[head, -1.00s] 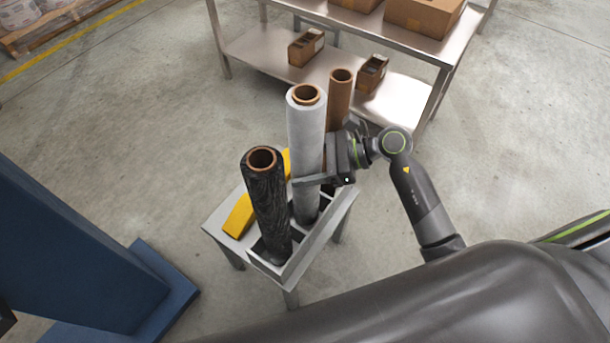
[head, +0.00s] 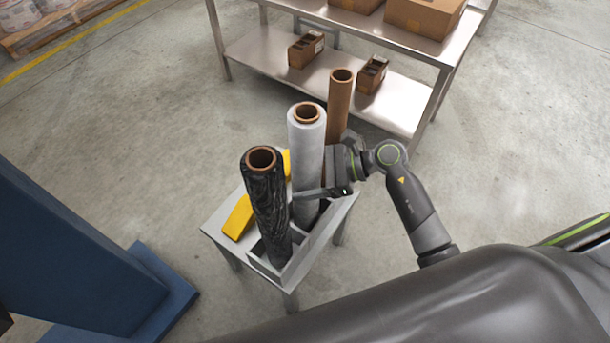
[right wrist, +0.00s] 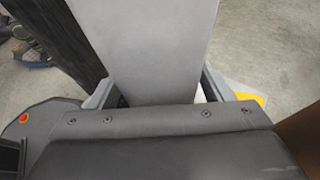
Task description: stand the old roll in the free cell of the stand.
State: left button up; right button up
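A pale grey-white roll (head: 306,150) with a brown core stands upright in the middle part of the grey stand (head: 310,250), between a black roll (head: 267,205) and a bare brown tube (head: 340,105). My right gripper (head: 308,191) is shut around the pale roll below its middle. In the right wrist view the pale roll (right wrist: 145,45) fills the space between the two fingers. Its lower end is down behind the stand's wall; I cannot tell whether it touches the floor of the cell. My left gripper is out of view.
The stand is on a small grey table (head: 213,226), with a yellow object (head: 238,217) beside the rolls. A metal shelf table (head: 250,48) with cardboard boxes (head: 425,15) is behind. A blue post and base (head: 160,285) stand at left. The floor at right is open.

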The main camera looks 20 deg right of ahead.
jog(key=shift+o, duration=0.6)
jog(key=shift+d+r, duration=0.1)
jog(key=shift+r, duration=0.05)
jog(key=v, duration=1.1)
jog(key=shift+s+d, duration=0.2)
jog(key=shift+d, duration=0.15)
jog(key=shift+r, duration=0.15)
